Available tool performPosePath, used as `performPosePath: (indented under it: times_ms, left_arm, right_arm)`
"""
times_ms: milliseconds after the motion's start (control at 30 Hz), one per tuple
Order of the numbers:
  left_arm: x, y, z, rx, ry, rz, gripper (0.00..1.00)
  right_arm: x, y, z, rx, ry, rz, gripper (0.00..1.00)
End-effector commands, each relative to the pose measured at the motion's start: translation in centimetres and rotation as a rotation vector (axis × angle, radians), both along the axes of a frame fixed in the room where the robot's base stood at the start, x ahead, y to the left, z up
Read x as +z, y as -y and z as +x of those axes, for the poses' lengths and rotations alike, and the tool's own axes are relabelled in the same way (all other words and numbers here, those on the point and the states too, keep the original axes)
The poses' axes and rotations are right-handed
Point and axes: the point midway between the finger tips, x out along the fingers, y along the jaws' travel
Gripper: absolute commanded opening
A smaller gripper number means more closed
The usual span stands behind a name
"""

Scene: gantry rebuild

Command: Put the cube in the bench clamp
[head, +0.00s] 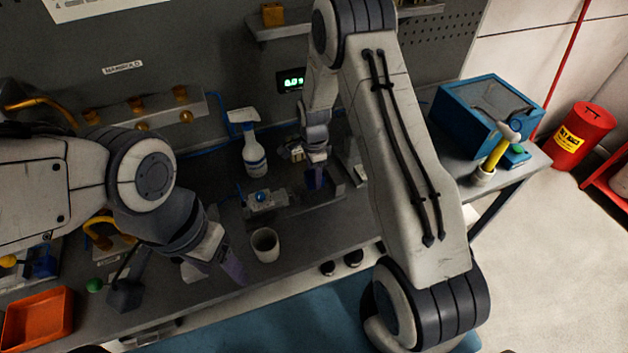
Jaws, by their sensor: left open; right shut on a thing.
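The bench clamp (268,202) is a grey metal vise with a blue knob, lying along the middle of the bench. My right gripper (314,180) points down over the right part of the clamp, its purple finger close to the clamp's bed. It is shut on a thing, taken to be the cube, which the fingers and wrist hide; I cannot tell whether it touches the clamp. My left gripper (232,271) is open, low over the bench's front edge, left of the white cup and apart from the clamp.
A white cup (265,245) stands in front of the clamp, and a spray bottle (252,150) behind it. An orange tray (38,318) lies front left. A brown block (272,14) sits on the shelf.

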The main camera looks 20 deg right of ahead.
Motion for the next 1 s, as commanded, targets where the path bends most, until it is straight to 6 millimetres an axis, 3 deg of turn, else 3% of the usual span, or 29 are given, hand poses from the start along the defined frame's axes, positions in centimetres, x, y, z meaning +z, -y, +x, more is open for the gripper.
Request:
performPosePath:
  times_ms: [300, 733, 767, 800, 1000]
  left_arm:
    - [2.1, 0.0, 0.0, -0.003, 0.0, 0.0, 0.64]
    - [1.5, 0.0, 0.0, -0.003, 0.0, 0.0, 0.64]
    - [1.6, 0.0, 0.0, -0.003, 0.0, 0.0, 0.64]
    - [1.7, 0.0, 0.0, -0.003, 0.0, 0.0, 0.64]
    - [1.7, 0.0, 0.0, -0.003, 0.0, 0.0, 0.64]
  right_arm:
    - [-3.5, 0.0, -0.1, 0.0, -0.003, 0.0, 0.0]
    - [-4.4, 0.0, 0.0, 0.0, 0.0, 0.0, 0.0]
    - [-4.3, 0.0, 0.0, 0.0, -0.001, 0.0, 0.61]
    - [-4.2, 0.0, -0.1, 0.0, -0.001, 0.0, 0.77]
    - [-4.2, 0.0, -0.1, 0.0, -0.001, 0.0, 0.8]
